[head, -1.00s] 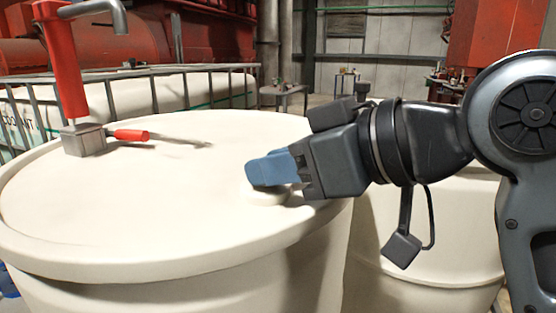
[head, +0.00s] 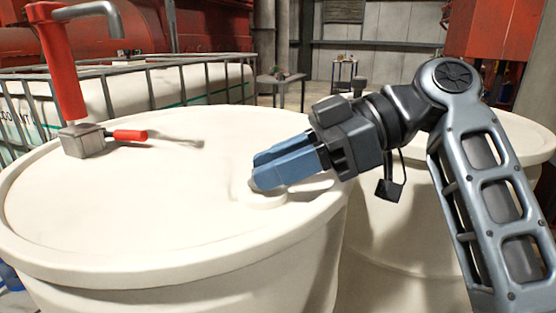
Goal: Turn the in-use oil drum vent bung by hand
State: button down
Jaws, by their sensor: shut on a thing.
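The oil drum (head: 150,235) is a large cream drum with a raised rim, filling the left and middle of the head view. A red hand pump (head: 65,70) with a grey spout stands on its lid at the left. The vent bung (head: 265,199) is a low cream round cap on the right part of the lid. My gripper (head: 258,178) reaches in from the right, with its blue fingers down at the bung and shut on it. The fingers hide the upper part of the bung.
A second cream drum (head: 400,240) stands to the right, under my arm. A caged white tank (head: 180,95) stands behind the drum at the left. A small table (head: 282,80) stands farther back. The pump's red-tipped handle (head: 130,135) lies low over the lid.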

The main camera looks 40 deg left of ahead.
jog(key=shift+f+n+g+h, duration=0.15)
jog(key=shift+n+g+h, duration=0.15)
jog(key=shift+h, duration=0.2)
jog(key=c, duration=0.9)
grip_release()
jog(key=shift+w, duration=0.1)
jog(key=shift+v, duration=3.9)
